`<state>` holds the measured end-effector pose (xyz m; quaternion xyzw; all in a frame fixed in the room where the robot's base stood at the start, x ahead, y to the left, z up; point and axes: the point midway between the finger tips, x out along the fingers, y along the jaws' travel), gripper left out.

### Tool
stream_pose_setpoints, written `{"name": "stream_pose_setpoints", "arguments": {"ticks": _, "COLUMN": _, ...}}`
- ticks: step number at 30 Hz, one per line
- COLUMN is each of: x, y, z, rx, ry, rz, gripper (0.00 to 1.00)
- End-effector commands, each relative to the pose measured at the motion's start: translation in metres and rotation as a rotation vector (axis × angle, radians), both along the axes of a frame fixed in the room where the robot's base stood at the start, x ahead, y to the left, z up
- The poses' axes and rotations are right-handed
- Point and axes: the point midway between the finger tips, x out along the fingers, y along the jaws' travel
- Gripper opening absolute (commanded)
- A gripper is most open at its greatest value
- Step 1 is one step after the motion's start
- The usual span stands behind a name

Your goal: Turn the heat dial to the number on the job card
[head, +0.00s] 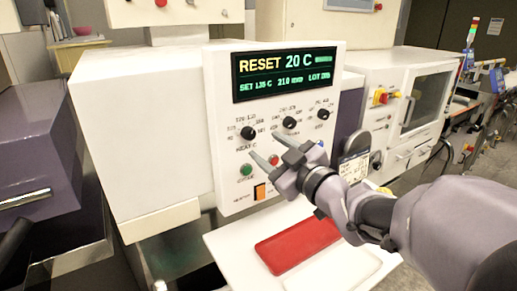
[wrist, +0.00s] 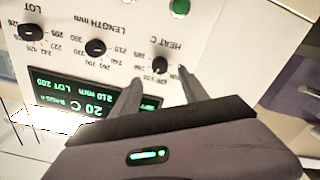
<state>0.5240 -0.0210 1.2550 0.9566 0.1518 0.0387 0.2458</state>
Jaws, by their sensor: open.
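The heat dial (head: 248,132) is a small black knob with a pale pointer mark, at the left of the white panel's dial row. The wrist view, upside down, shows the heat dial (wrist: 160,65) under its "HEAT C" label. My gripper (head: 266,144) is open and empty, just below and right of the dial in the head view. In the wrist view its fingertips (wrist: 159,74) lie either side of the dial; contact cannot be told. The dial's exact setting is too small to read. A small printed card (head: 354,168) shows behind my wrist; its text is unreadable.
The display (head: 286,73) reads RESET, 20 C, with SET 135 C below. The length dial (head: 289,122) and lot dial (head: 322,112) sit to the right. A red pad (head: 297,245) lies on a white shelf.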

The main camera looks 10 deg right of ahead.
Motion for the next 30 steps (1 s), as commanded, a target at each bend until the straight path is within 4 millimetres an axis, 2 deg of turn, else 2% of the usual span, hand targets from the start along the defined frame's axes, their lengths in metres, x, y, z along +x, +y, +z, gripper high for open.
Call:
{"name": "stream_pose_setpoints", "arguments": {"ticks": 3, "x": -0.039, "y": -0.015, "z": 0.005, "rx": 0.0, "ry": -0.001, "rz": -0.008, "gripper": 0.52}}
{"name": "stream_pose_setpoints", "arguments": {"ticks": 6, "x": -0.066, "y": -0.024, "z": 0.004, "rx": -0.001, "ry": -0.001, "rz": -0.008, "gripper": 0.52}}
{"name": "stream_pose_setpoints", "arguments": {"ticks": 9, "x": -0.086, "y": -0.03, "z": 0.001, "rx": 0.0, "ry": -0.003, "rz": -0.007, "gripper": 0.52}}
{"name": "stream_pose_setpoints", "arguments": {"ticks": 12, "x": -0.098, "y": -0.033, "z": 0.0, "rx": 0.0, "ry": -0.002, "rz": -0.004, "gripper": 0.52}}
{"name": "stream_pose_setpoints", "arguments": {"ticks": 23, "x": -0.102, "y": -0.034, "z": 0.001, "rx": 0.002, "ry": 0.001, "rz": -0.008, "gripper": 0.52}}
{"name": "stream_pose_setpoints", "arguments": {"ticks": 26, "x": -0.094, "y": -0.048, "z": 0.007, "rx": 0.033, "ry": 0.018, "rz": -0.119, "gripper": 0.52}}
{"name": "stream_pose_setpoints", "arguments": {"ticks": 28, "x": -0.089, "y": -0.068, "z": 0.009, "rx": 0.095, "ry": 0.063, "rz": -0.281, "gripper": 0.52}}
{"name": "stream_pose_setpoints", "arguments": {"ticks": 30, "x": -0.097, "y": -0.086, "z": 0.0, "rx": 0.201, "ry": 0.157, "rz": -0.46, "gripper": 0.52}}
